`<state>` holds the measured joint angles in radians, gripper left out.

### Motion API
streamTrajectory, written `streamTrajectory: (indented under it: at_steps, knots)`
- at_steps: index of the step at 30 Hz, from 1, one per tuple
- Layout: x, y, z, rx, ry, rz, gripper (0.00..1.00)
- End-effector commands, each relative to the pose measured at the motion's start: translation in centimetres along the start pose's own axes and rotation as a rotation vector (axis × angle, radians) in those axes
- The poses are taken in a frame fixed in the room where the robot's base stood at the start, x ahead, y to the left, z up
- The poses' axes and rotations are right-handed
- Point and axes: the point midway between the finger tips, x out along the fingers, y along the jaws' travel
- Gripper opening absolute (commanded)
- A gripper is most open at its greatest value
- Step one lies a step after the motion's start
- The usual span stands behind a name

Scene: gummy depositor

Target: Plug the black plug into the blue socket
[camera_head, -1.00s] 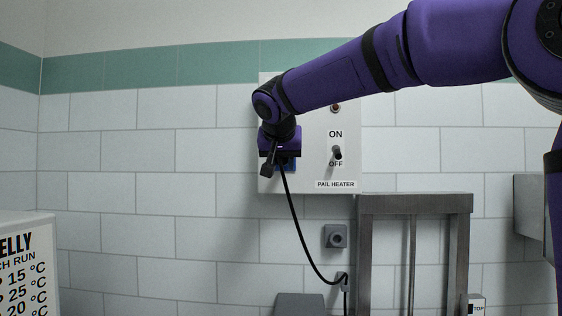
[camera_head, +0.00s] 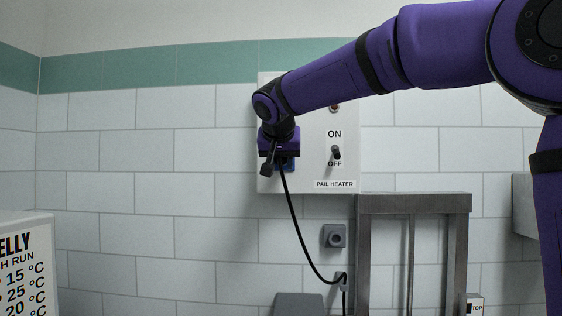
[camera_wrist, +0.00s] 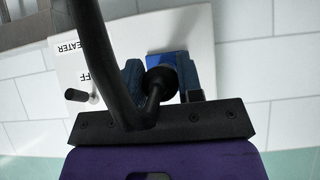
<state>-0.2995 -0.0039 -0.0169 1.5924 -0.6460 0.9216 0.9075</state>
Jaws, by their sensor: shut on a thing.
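My gripper (camera_head: 277,163) is in front of the left part of the white PAIL HEATER panel. In the wrist view, its two fingers (camera_wrist: 161,80) are closed around the black plug (camera_wrist: 160,83). The blue socket (camera_head: 290,165) is on the panel, partly hidden behind my gripper. In the wrist view the blue socket (camera_wrist: 168,62) shows just beyond the plug, between the fingertips. The plug lines up closely with it, but I cannot tell whether the two touch or how deep the plug is. The plug's black cable (camera_head: 296,222) hangs down from my gripper.
The panel (camera_head: 310,120) carries an ON/OFF switch (camera_head: 336,153) right of the socket. A grey wall socket (camera_head: 335,236) sits below, and the cable runs to a lower grey fitting (camera_head: 341,278). A metal frame (camera_head: 413,204) stands at right. The tiled wall left is clear.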

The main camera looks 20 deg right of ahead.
Motion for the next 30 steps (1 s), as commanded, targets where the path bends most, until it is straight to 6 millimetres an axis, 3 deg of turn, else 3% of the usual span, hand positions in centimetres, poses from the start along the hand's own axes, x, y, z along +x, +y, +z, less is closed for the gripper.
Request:
streamTrajectory:
  at_steps: [25,26,30]
  knots:
    - [1.3,0.0,-1.2,0.001,0.001,0.000,0.00]
    - [1.3,0.0,-1.2,0.001,0.001,0.000,0.36]
    - [1.3,0.0,-1.2,0.001,0.001,0.000,0.64]
